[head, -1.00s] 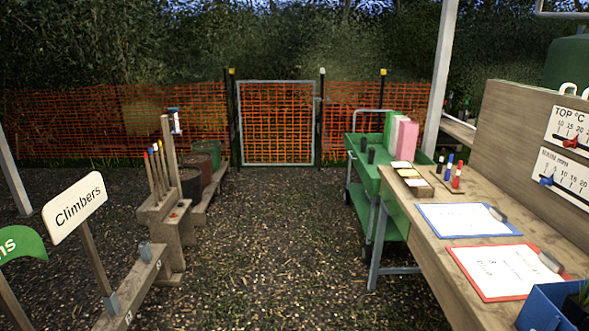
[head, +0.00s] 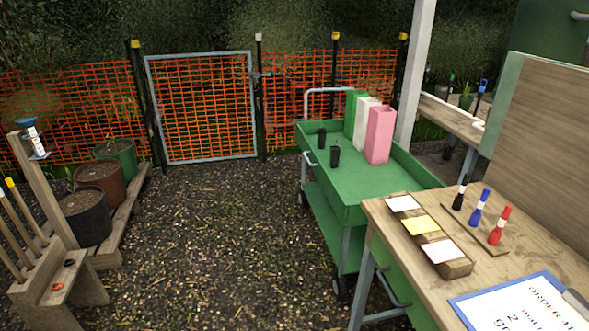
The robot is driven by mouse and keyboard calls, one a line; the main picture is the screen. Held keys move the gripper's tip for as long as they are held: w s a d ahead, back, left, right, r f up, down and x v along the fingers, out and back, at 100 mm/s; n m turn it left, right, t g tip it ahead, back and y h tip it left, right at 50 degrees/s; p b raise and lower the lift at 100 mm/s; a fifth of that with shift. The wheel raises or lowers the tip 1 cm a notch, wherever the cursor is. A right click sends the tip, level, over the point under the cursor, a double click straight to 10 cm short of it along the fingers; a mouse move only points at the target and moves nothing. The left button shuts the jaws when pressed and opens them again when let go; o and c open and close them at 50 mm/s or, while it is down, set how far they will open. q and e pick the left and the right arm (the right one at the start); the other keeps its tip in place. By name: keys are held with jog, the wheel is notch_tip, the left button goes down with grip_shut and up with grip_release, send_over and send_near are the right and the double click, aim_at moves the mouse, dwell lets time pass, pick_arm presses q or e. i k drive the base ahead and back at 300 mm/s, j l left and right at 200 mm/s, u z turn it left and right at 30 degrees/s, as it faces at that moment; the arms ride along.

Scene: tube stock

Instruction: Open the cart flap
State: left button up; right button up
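The green cart (head: 348,187) stands right of centre in the head view, behind the near wooden table. It has an upper tray with raised walls, a lower shelf (head: 330,226), and a grey push bar (head: 328,91) at its far end. A small grey handle (head: 308,158) is on the tray's left side. The side wall there looks upright, but I cannot clearly make out a separate flap. Two small black pots (head: 334,156) and green, white and pink upright boxes (head: 380,135) are in the tray. The table hides part of the cart's near end. Neither gripper is in view.
The near table (head: 480,252) holds a block with cards (head: 429,238), marker pens and a blue clipboard (head: 524,303). A green panel (head: 398,283) with a grey handle is beneath it. Large pots (head: 100,184) and a tool rack (head: 65,279) stand left. Gravel between is clear.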

aim_at(341, 205)
jog(key=i+l, duration=0.1)
jog(key=i, duration=0.9)
